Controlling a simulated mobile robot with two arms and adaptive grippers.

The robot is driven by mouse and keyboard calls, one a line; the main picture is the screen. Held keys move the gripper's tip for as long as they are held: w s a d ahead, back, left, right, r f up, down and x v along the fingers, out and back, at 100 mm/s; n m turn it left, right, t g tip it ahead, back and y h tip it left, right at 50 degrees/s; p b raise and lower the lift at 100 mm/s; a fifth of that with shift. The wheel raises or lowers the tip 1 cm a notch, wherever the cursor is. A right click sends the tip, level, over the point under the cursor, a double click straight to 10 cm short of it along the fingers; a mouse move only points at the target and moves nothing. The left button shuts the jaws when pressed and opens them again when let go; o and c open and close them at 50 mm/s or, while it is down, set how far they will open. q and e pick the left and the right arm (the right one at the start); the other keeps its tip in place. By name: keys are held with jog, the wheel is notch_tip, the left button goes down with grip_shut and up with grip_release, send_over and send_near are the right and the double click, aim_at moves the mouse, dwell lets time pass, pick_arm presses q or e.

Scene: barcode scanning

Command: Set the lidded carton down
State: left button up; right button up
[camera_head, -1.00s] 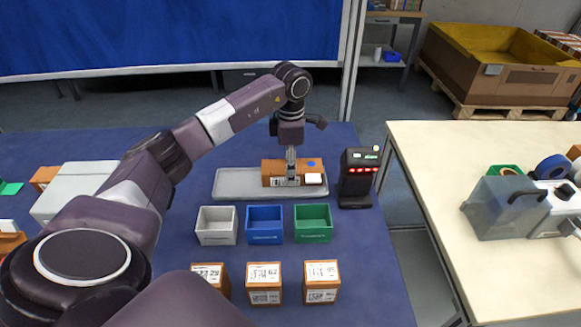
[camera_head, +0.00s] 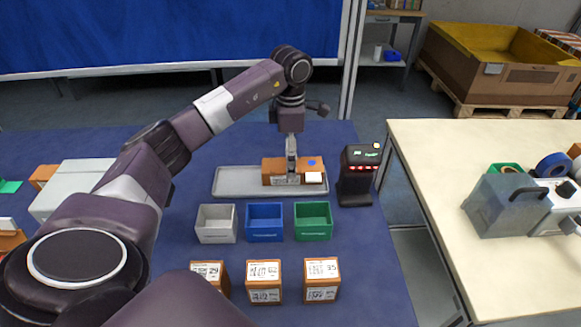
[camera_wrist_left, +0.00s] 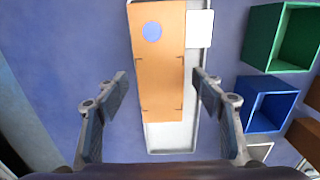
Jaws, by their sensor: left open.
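The lidded carton (camera_head: 275,170) is an orange-brown box with a blue dot on top and a white label at its right end. It rests on the grey tray (camera_head: 228,182) at the back of the blue table. In the left wrist view the carton (camera_wrist_left: 160,75) lies lengthwise over the tray (camera_wrist_left: 172,146). My left gripper (camera_head: 291,178) is just above and around the carton in the head view. In the left wrist view its two fingers (camera_wrist_left: 161,85) are open, spread on either side of the carton with gaps. My right gripper is not in view.
A black scanner with red lights (camera_head: 358,175) stands right of the tray. Grey (camera_head: 217,223), blue (camera_head: 265,222) and green (camera_head: 313,221) bins stand in front. Several labelled cartons (camera_head: 264,280) stand nearer. A pale side table (camera_head: 440,160) is at right.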

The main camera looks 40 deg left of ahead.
pick_arm(q)
notch_tip(320, 180, up, 9)
jog(key=shift+b, duration=0.4)
jog(key=shift+r, duration=0.15)
